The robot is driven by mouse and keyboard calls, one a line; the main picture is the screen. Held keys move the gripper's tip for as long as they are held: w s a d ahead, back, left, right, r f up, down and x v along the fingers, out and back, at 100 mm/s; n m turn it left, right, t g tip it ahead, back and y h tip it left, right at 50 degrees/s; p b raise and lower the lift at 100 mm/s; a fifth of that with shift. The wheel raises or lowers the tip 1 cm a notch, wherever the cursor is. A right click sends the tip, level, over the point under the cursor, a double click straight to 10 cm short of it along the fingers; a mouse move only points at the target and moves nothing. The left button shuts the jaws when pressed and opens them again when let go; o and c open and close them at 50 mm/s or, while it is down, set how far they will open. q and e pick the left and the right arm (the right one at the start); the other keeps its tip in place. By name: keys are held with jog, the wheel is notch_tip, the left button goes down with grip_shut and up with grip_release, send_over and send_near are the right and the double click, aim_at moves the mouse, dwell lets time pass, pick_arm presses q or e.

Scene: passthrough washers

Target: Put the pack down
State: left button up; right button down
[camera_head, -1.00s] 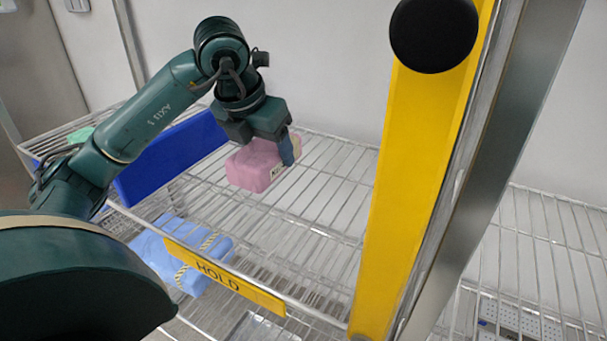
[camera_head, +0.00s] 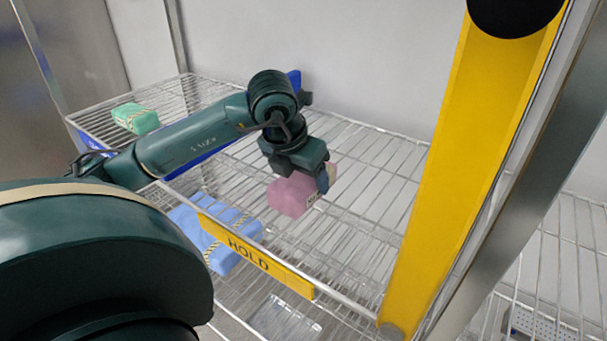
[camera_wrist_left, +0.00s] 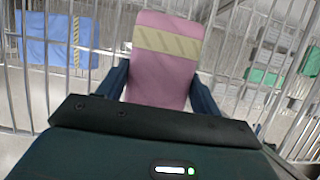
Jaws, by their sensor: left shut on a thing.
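The pink pack (camera_head: 291,194) is in my left gripper (camera_head: 312,176), over the right-hand part of the upper wire shelf (camera_head: 372,160). In the left wrist view the pink pack (camera_wrist_left: 162,62), with a pale striped band across it, sits between the two fingers of my left gripper (camera_wrist_left: 162,88). The fingers are shut on its sides. I cannot tell whether the underside of the pack touches the wires. My right gripper is not in view.
A green pack (camera_head: 136,118) lies at the shelf's far left. A blue divider (camera_head: 200,155) stands behind my arm. Blue packs (camera_head: 215,232) lie on a lower level behind the yellow HOLD sign (camera_head: 252,256). A yellow post (camera_head: 445,165) stands at the right. Bare wires surround the pink pack.

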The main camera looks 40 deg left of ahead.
pick_arm(q)
jog(key=o, duration=1.2)
jog(key=shift+f, duration=0.1)
jog(key=shift+c, duration=0.2)
jog(key=shift+r, duration=0.25)
jog(key=p+v, duration=0.1)
jog(key=v, duration=0.9)
jog(key=shift+s+d+r, duration=0.1)
jog(key=shift+r, duration=0.3)
jog(key=shift+s+r, duration=0.25)
jog(key=shift+r, duration=0.2)
